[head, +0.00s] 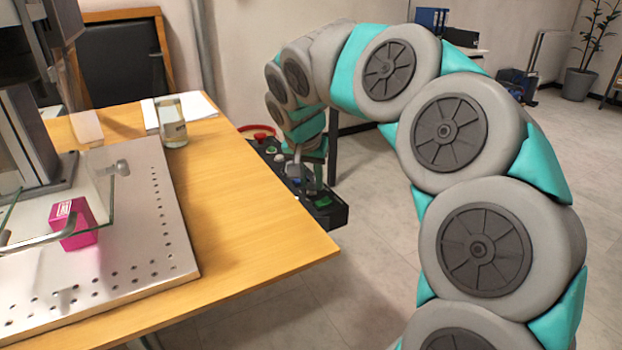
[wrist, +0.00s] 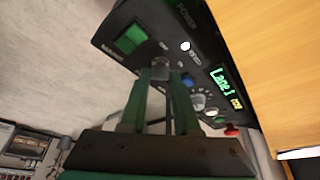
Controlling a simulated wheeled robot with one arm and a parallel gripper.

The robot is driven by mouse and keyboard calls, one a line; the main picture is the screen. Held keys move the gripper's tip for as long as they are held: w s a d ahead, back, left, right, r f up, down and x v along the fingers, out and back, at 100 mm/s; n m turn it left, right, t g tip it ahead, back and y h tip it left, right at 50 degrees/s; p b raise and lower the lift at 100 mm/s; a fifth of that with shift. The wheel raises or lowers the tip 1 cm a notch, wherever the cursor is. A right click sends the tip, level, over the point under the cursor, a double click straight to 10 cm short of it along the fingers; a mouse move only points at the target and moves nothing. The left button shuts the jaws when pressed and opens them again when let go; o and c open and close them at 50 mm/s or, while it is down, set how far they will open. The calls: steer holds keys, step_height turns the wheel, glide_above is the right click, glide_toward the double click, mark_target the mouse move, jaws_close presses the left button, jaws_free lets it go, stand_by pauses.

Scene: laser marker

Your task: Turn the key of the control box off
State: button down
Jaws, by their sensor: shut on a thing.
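The black control box (head: 328,214) hangs at the right edge of the wooden table in the head view. In the wrist view its panel (wrist: 115,35) carries a green switch (wrist: 130,38), a white light, a blue button, a lit display and a silver knob. My gripper (wrist: 158,80) has its green fingers at the panel, shut on the key (wrist: 161,63), a small grey piece between the fingertips. The fingers hide most of the key, so its turned position cannot be told. In the head view my gripper (head: 306,165) is over the box and partly hides it.
The wooden table (head: 235,200) lies left of the box. On it stand a glass (head: 171,122), white paper and a perforated metal plate (head: 145,215) with a pink cube (head: 73,222) behind glass. A red button (wrist: 231,130) sits at the box's end. Floor to the right is open.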

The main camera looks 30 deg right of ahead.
steer(key=shift+n, duration=0.3)
steer(key=n+y, duration=0.1)
steer(key=n, duration=0.1)
steer(key=n+p, duration=0.1)
steer(key=n, duration=0.1)
steer(key=shift+s+d+t+y, duration=0.1)
steer(key=shift+t+y, duration=0.3)
steer(key=n+y+p, duration=0.1)
steer(key=n, duration=0.3)
steer(key=shift+n+y, duration=0.4)
steer(key=n, duration=0.1)
steer(key=n+y+p, duration=0.1)
steer(key=n, duration=0.1)
steer(key=shift+d+r+n, duration=0.1)
steer(key=shift+d+n, duration=0.05)
steer(key=shift+n, duration=0.15)
steer(key=n+g+y+p, duration=0.1)
steer(key=n+y, duration=0.1)
steer(key=n, duration=0.2)
steer(key=shift+n, duration=0.4)
steer(key=c, duration=0.6)
jaws_free()
steer(key=shift+c, duration=0.2)
